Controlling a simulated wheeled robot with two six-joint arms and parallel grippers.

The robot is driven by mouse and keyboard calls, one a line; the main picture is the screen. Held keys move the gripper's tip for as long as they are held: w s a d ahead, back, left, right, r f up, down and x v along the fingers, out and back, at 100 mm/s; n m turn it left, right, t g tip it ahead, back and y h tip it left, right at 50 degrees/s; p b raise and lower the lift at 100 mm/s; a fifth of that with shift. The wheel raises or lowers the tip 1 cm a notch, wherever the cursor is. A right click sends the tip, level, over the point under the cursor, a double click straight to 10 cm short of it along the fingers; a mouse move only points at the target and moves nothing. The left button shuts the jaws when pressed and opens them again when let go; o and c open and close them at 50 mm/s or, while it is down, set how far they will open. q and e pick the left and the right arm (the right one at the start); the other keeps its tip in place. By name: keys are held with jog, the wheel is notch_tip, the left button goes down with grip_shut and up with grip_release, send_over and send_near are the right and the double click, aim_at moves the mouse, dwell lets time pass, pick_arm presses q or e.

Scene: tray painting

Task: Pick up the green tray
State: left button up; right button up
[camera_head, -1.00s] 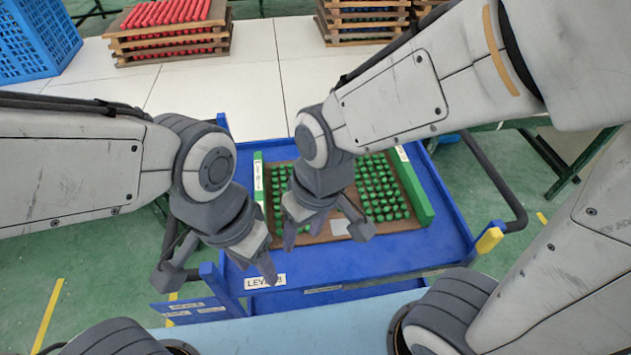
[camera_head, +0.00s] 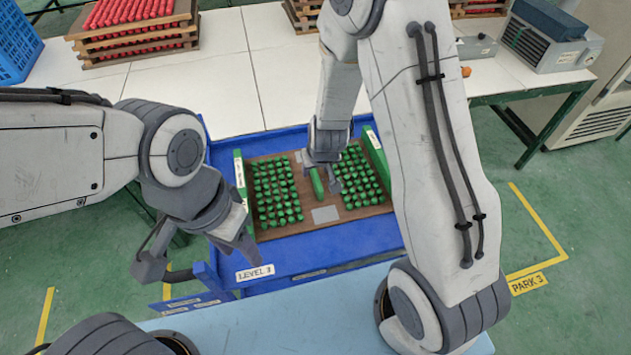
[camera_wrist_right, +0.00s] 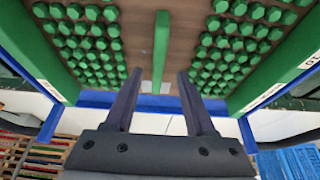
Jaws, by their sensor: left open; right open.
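The green tray has a brown base (camera_head: 290,229), green side walls (camera_head: 376,158) and rows of green pegs, and sits on a blue cart. A green bar (camera_head: 316,184) stands along its middle; it also shows in the right wrist view (camera_wrist_right: 161,50). My right gripper (camera_head: 323,185) is over the tray's middle, close to the bar. In the right wrist view its two fingers (camera_wrist_right: 158,95) are apart with the bar's end beyond and between them. Contact cannot be told. My left gripper (camera_head: 200,270) is open and empty, left of the tray's near left corner.
The blue cart (camera_head: 340,250) has a "LEVEL 3" label at its front. A white table (camera_head: 230,80) behind it bears red-peg trays (camera_head: 135,25), a blue crate (camera_head: 15,40) and a grey device (camera_head: 550,40). Green floor lies open at the right.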

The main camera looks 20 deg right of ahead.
aim_at(315, 173)
jog(key=x, duration=0.5)
jog(key=shift+w+d+p, duration=0.1)
jog(key=shift+d+p, duration=0.05)
jog(key=shift+p, duration=0.2)
jog(key=shift+r, duration=0.1)
grip_shut()
dwell(1.0)
